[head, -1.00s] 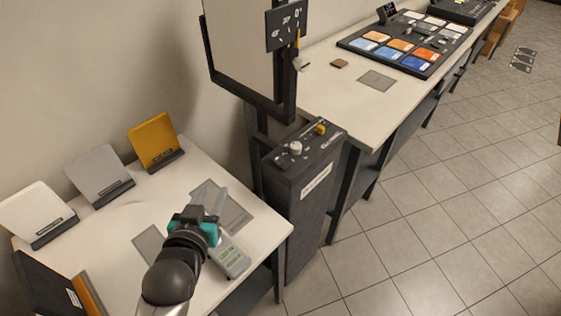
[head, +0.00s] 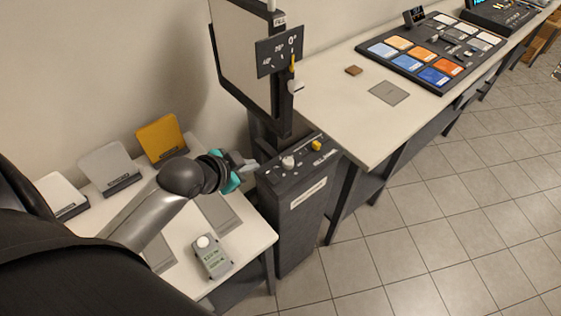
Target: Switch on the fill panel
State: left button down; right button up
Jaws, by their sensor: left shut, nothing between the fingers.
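The fill panel (head: 240,50) stands upright in a dark frame at the top middle, with a small label reading FILL above it. An angle plate (head: 279,52) with a yellow pointer is fixed to its right side. Below it stands a dark control box (head: 298,205) with a white label on its front. Its top carries a white round knob (head: 288,162), a yellow knob (head: 316,146) and small dark controls. My left gripper (head: 247,164) is shut and empty, just left of the box top. I cannot tell whether its tips touch the box. My right gripper is out of view.
A low white table (head: 190,260) holds a yellow card (head: 160,138), a grey card (head: 108,166), a white card (head: 58,192) and a grey handheld meter (head: 212,257). Tiled floor at right is clear.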

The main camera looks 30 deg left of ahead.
pick_arm(q)
jog(key=b, duration=0.1)
send_over(265, 173)
jog(key=d, duration=0.2)
jog(key=f, duration=0.6)
jog(key=shift+s+a+f, duration=0.15)
jog(key=shift+s+f, duration=0.2)
jog(key=f, duration=0.1)
jog(key=a+f+b, duration=0.1)
jog(key=shift+w+f, duration=0.2)
jog(key=shift+f, duration=0.2)
jog(key=shift+a+f, duration=0.15)
jog(key=shift+f, duration=0.3)
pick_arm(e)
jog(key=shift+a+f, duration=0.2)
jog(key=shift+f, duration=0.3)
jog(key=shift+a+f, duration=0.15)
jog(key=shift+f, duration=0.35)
pick_arm(q)
jog(key=shift+w+a+f, duration=0.2)
jog(key=shift+a+f, duration=0.1)
jog(key=shift+f, duration=0.1)
jog(key=shift+d, duration=0.1)
